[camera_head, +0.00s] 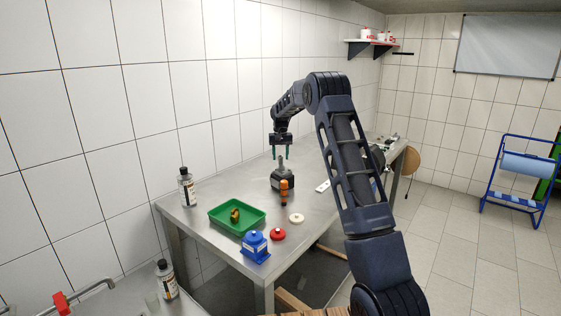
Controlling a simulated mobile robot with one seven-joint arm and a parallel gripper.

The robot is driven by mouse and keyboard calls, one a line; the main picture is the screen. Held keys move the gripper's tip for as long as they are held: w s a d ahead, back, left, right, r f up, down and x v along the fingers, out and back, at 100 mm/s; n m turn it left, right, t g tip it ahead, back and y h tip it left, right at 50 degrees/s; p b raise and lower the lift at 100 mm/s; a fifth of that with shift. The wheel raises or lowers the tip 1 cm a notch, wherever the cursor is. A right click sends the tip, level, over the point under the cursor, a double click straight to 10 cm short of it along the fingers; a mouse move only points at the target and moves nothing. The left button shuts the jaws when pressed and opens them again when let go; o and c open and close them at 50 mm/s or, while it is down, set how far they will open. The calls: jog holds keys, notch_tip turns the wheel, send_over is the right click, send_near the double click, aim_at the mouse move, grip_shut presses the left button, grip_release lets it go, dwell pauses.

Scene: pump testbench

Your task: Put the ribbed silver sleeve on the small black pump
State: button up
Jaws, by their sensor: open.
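A narrow grey upright piece (283,166) rises from the top of that body, just under and between my fingertips. It may be the silver sleeve, but it is too small to see ribs. I cannot tell whether the fingertips touch it.
The steel table (195,215) also holds a green tray (218,217) with a brass-coloured part, a blue block (255,246), a red disc (278,234), a cream disc (297,218) and a bottle (187,188). An orange-brown piece (284,193) stands before the dark body.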

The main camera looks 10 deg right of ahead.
aim_at(281, 156)
notch_tip(281, 156, up, 9)
jog(key=shift+f, duration=0.1)
jog(key=s+d+r+t, duration=0.1)
jog(key=s+d+r, duration=0.3)
jog(key=s, duration=0.5)
jog(key=s+d+r, duration=0.2)
jog(key=s+r, duration=0.4)
jog(key=s, duration=0.4)
jog(key=s+d+r+t, duration=0.1)
jog(key=s+d+r, duration=0.3)
jog(key=s, duration=0.5)
jog(key=s+d+f+t, duration=0.1)
jog(key=s+f, duration=0.2)
jog(key=s, duration=0.7)
jog(key=s+d+f, duration=0.1)
jog(key=s+f, duration=0.2)
jog(key=s, duration=0.8)
jog(key=s+d+f+t, duration=0.1)
jog(key=s+d+f, duration=0.1)
jog(key=s, duration=0.8)
jog(key=shift+s+f+t, duration=0.3)
jog(key=shift+s+f, duration=0.1)
